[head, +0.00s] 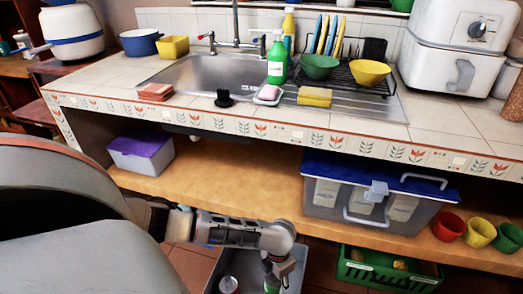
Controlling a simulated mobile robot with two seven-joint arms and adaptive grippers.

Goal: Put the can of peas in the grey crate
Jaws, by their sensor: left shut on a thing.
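The grey crate (243,262) is on the floor at the bottom of the head view, cut off by the lower edge. My left gripper (273,276) is over the right part of the crate, pointing down. It is shut on a small green item, probably the can of peas (271,286), mostly hidden by the fingers and the frame edge. Whether the can touches the crate floor cannot be told. Another round can (228,284) with a pale top is inside the crate to the left. My right gripper is not in view.
A green crate (388,272) stands on the floor to the right. The wooden shelf (240,190) above holds a blue-lidded clear box (375,205), a purple-lidded box (140,150) and several coloured cups (480,233). The counter with the sink (215,75) is above.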

